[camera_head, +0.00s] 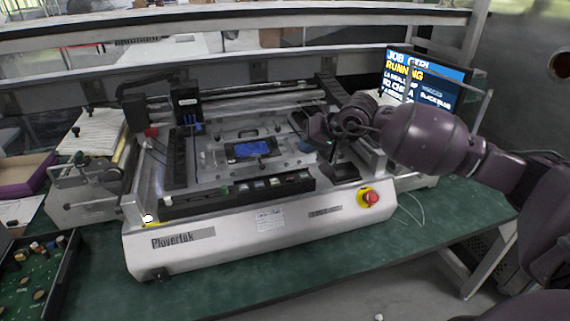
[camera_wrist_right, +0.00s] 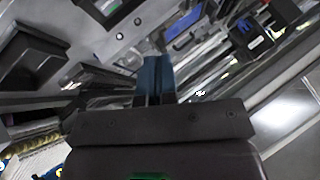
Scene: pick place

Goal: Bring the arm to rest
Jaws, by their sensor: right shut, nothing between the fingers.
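My right arm (camera_head: 425,133) reaches in from the right in the head view, bent over the right side of the Plovertek machine. My right gripper (camera_head: 316,130) is above the machine's bed, near its right rail. In the right wrist view the two blue-grey fingers (camera_wrist_right: 157,75) are pressed together with nothing between them. The machine (camera_head: 235,242) stands on the green table. A dark plate with a blue part (camera_head: 250,149) lies on its bed, to the left of my gripper and apart from it. My left gripper is not in view.
A monitor reading "RUNNING" (camera_head: 425,78) stands behind my arm. A red emergency button (camera_head: 369,196) is on the machine's front right. A dark tray with small parts (camera_head: 38,280) is at the front left. The green table (camera_head: 450,208) is mostly clear at right.

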